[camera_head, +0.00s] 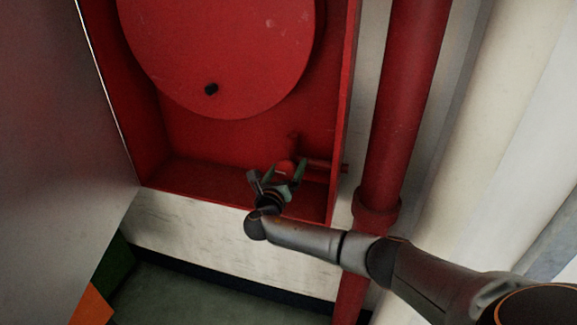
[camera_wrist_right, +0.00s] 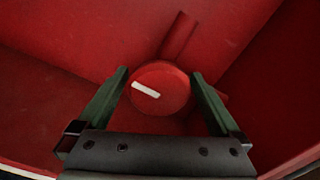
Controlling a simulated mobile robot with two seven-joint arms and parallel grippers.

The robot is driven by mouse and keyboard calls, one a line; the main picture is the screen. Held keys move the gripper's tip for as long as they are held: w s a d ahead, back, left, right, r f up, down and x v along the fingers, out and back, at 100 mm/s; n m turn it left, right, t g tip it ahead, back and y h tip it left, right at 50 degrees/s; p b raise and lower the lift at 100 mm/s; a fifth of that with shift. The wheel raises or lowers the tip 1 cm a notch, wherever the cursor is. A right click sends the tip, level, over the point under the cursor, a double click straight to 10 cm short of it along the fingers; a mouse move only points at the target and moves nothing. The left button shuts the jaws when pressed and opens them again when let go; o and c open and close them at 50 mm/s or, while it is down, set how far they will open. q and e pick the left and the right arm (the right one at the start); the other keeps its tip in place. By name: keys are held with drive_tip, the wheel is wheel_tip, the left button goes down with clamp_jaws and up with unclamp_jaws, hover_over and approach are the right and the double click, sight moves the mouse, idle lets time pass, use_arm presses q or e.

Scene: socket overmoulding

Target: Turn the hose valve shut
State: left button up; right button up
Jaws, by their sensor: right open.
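The hose valve is a round red knob with a white bar mark on its face. It sits low in the red cabinet in the head view (camera_head: 285,168), partly hidden by my gripper. In the right wrist view the valve knob (camera_wrist_right: 172,92) lies between my fingers, and its white bar is tilted, lower at the right end. My right gripper (camera_head: 281,172) is open, with one green finger on each side of the knob. In the right wrist view a small gap shows between knob and fingers. My left gripper is not in view.
The red cabinet (camera_head: 240,185) holds a large red hose reel disc (camera_head: 225,45) with a black knob above the valve. A grey door (camera_head: 65,160) stands at the left. A thick red vertical pipe (camera_head: 402,100) runs right of the cabinet, behind my right arm.

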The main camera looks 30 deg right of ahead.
drive_tip(key=shift+x, duration=1)
drive_tip(key=c, duration=1.2)
